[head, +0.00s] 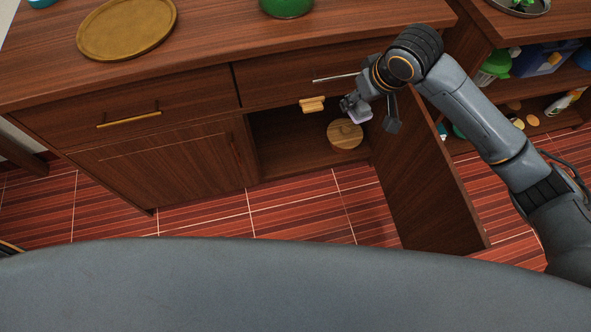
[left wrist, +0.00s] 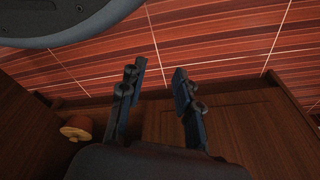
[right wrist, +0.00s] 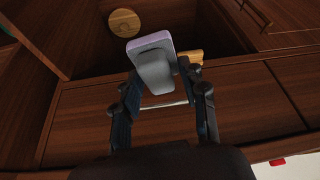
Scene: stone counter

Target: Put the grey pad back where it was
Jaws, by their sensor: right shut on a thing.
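The grey pad (head: 359,117) has a pale lavender face and hangs at my right gripper (head: 350,104), in front of the open cabinet. In the right wrist view the pad (right wrist: 149,42) shows a lavender part and a greyer part nearer me. The right gripper's fingers (right wrist: 158,72) are shut on it. My left gripper (left wrist: 160,76) shows only in its own wrist view; its fingers are apart with nothing between them.
A small yellow wooden piece (head: 312,104) is at the opening's upper edge. The open door (head: 425,190) bounds the right side. A tray (head: 126,28) and a green object (head: 286,7) stand on the counter.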

